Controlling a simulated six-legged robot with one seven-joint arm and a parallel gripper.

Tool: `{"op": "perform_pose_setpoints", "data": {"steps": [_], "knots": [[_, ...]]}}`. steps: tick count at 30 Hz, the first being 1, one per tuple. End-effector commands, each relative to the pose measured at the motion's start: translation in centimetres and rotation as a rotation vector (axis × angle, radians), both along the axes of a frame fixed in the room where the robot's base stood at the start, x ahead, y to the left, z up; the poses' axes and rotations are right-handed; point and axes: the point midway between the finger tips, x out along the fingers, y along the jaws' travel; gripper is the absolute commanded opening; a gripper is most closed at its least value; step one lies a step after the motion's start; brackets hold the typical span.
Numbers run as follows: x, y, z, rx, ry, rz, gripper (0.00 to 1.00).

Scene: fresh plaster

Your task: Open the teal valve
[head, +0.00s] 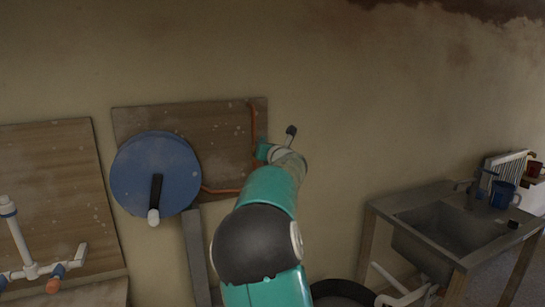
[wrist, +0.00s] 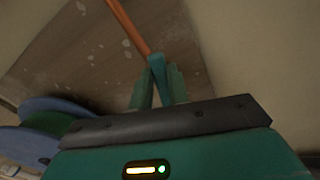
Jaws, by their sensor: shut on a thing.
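The teal valve (wrist: 157,68) shows in the wrist view at the lower end of an orange pipe (wrist: 129,25). Its narrow teal part sits between the two fingers of my gripper (wrist: 160,88), which is shut on it. The fingers cover its lower part, so how far the valve is turned cannot be told. In the head view my arm hides most of the gripper. A small teal piece shows beside the orange pipe (head: 253,122), and I cannot tell whether it is valve or finger.
A wooden board (head: 220,135) on the wall backs the pipe. A blue reel (head: 155,175) with a black crank is close on the left. White pipework (head: 30,265) is on another board further left. A sink (head: 450,228) with a blue mug (head: 502,194) stands at right.

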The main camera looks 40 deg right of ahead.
Motion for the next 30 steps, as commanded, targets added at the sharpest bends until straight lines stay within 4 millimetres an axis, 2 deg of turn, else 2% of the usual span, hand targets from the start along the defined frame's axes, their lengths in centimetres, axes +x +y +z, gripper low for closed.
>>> {"op": "perform_pose_setpoints", "data": {"steps": [3,12,19,25,26,27,29,30], "knots": [[0.26,0.57,-0.07,-0.092,0.031,0.004,0.01],[0.27,0.61,0.03,-0.116,0.037,0.004,0.01],[0.52,1.40,0.09,-0.287,0.087,0.003,0.01],[0.53,1.45,0.14,-0.307,0.091,0.004,0.01],[0.53,1.46,0.14,-0.307,0.091,0.004,0.19],[0.53,1.46,0.15,-0.307,0.091,0.004,0.27],[0.53,1.43,0.17,-0.306,0.091,0.004,0.36],[0.50,1.42,0.18,-0.306,0.091,0.003,0.36]]}}
